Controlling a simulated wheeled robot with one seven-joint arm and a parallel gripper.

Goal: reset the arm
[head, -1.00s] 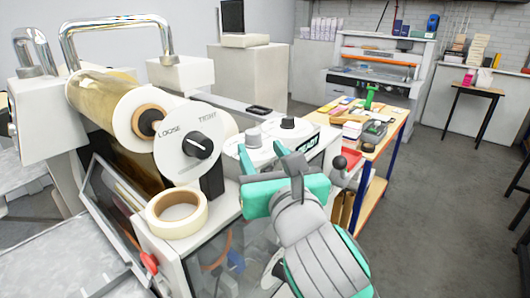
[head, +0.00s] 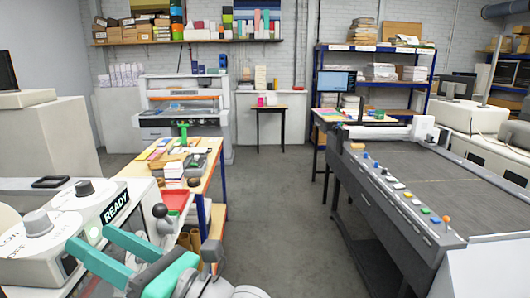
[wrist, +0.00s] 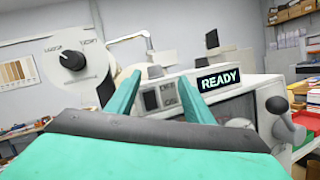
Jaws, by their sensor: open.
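My gripper (head: 92,238) is at the lower left of the head view, its two green fingers apart with nothing between them. It also shows in the wrist view (wrist: 157,90), where the fingers point toward the laminating machine's front panel. My arm is folded low at the bottom of the head view. The white machine (head: 135,215) stands just beyond the fingers, with its lit READY display (head: 116,208). I cannot tell whether the fingers touch it.
A wooden workbench (head: 205,180) with papers and tools stands behind the machine. A long grey machine (head: 430,170) with coloured knobs is on the right. Grey floor (head: 275,215) lies open between them. A small dark table (head: 268,108) stands at the back.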

